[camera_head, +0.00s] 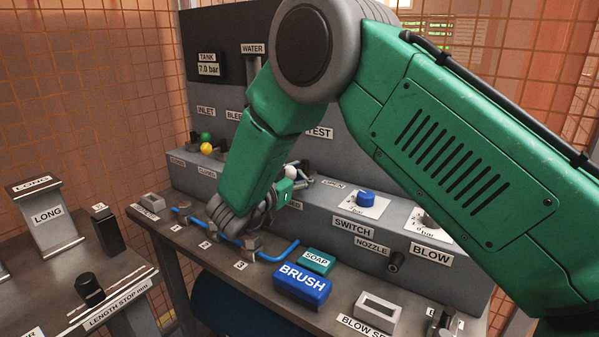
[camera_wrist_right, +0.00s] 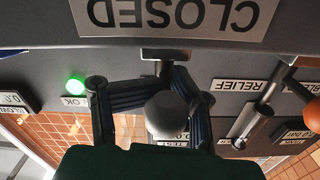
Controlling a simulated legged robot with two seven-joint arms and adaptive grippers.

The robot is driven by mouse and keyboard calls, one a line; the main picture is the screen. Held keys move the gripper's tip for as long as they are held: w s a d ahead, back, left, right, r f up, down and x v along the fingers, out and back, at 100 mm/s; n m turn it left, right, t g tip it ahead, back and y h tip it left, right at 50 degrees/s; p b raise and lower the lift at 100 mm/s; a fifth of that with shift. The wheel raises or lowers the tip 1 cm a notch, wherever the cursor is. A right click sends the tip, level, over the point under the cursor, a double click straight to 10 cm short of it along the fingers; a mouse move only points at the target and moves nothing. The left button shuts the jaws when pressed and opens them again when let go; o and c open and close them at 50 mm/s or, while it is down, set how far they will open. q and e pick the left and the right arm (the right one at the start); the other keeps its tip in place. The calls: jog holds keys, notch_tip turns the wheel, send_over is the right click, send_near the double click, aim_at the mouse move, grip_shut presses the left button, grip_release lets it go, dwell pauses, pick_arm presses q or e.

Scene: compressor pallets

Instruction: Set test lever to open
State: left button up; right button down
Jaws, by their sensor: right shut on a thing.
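The test lever has a pale ball knob (camera_head: 291,172), seen partly behind my right arm below the TEST label (camera_head: 319,133). My right gripper (camera_head: 296,180) is at this lever. In the right wrist view, the dark fingers of my right gripper (camera_wrist_right: 163,88) are shut around the lever, with its grey-white ball (camera_wrist_right: 166,115) between them. A CLOSED label (camera_wrist_right: 172,15) appears upside down close to the fingers. My left gripper is not in view.
Green (camera_head: 206,137) and yellow (camera_head: 207,148) lever balls stand left of my arm. A blue hose (camera_head: 285,253), a SOAP block (camera_head: 315,262) and a BRUSH block (camera_head: 302,286) lie in front. A blue switch knob (camera_head: 366,196) is to the right. A green OK lamp (camera_wrist_right: 76,84) is lit.

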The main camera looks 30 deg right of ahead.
jog(key=shift+w+a+r, duration=0.15)
jog(key=shift+a+r, duration=0.15)
jog(key=shift+a, duration=0.2)
jog(key=shift+n+t, duration=0.3)
jog(key=shift+t, duration=0.2)
jog(key=shift+y+p, duration=0.3)
jog(key=shift+p, duration=0.1)
jog(key=shift+s+d+r+n+t+y+p, duration=0.1)
jog(key=shift+n+t+y+p, duration=0.15)
jog(key=shift+n+t, duration=0.2)
jog(key=shift+s+d+n+t+y+p, duration=0.1)
jog(key=shift+n+t+y+p, duration=0.2)
jog(key=shift+t, duration=0.25)
jog(key=shift+s+d+n+t+y+p, duration=0.1)
jog(key=shift+s+n+t+y+p, duration=0.2)
jog(key=shift+n+t+y, duration=0.55)
jog(key=n+t+y, duration=0.2)
jog(key=shift+s+d+f+t, duration=0.15)
jog(key=shift+d+f+t, duration=0.05)
jog(key=shift+d+t, duration=0.15)
jog(key=shift+s+d+f+n+t+y, duration=0.15)
jog(key=shift+n+t+y, duration=0.4)
jog(key=shift+n+y, duration=0.3)
jog(key=shift+s+d+r+n+t+y, duration=0.15)
jog(key=shift+n+t+y, duration=0.45)
jog(key=shift+y, duration=0.45)
jog(key=shift+f+n+y, duration=0.15)
jog(key=shift+n+y, duration=0.1)
jog(key=shift+y, duration=0.05)
